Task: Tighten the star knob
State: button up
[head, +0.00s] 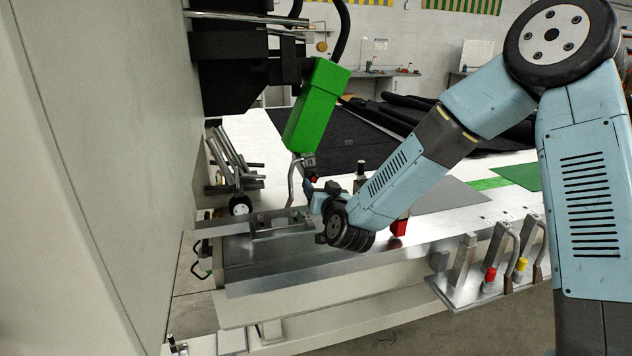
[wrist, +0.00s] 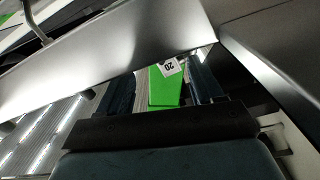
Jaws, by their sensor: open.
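I cannot make out the star knob for certain in either view. A small red part (head: 314,179) shows at the foot of the green welding head (head: 317,105), close to my gripper, but it is too small to tell what it is. My gripper (head: 316,194) is beside the bent metal torch tube (head: 293,183), above the metal bench; my wrist partly hides this area. In the wrist view my gripper (wrist: 163,80) is open, with its dark fingers apart. A green surface (wrist: 165,90) with a white label marked 20 shows between them; I cannot tell its distance.
A metal bar (head: 255,222) lies across the bench's left end. A rack of clamps (head: 487,268) hangs on the bench front. A large pale panel (head: 85,150) closes off the left. The bench's right top is fairly clear.

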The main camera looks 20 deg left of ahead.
aim_at(314, 178)
jog(key=shift+x, duration=2.2)
jog(key=shift+c, duration=0.5)
jog(key=c, duration=1)
jog(key=shift+o, duration=0.2)
jog(key=shift+d+m, duration=0.1)
jog(key=shift+m, duration=0.7)
jog(key=o, duration=1.1)
jog(key=shift+c, duration=0.2)
jog(key=shift+s, duration=0.1)
jog(key=v, duration=1.3)
jog(key=shift+s+d, duration=0.2)
jog(key=shift+d, duration=0.05)
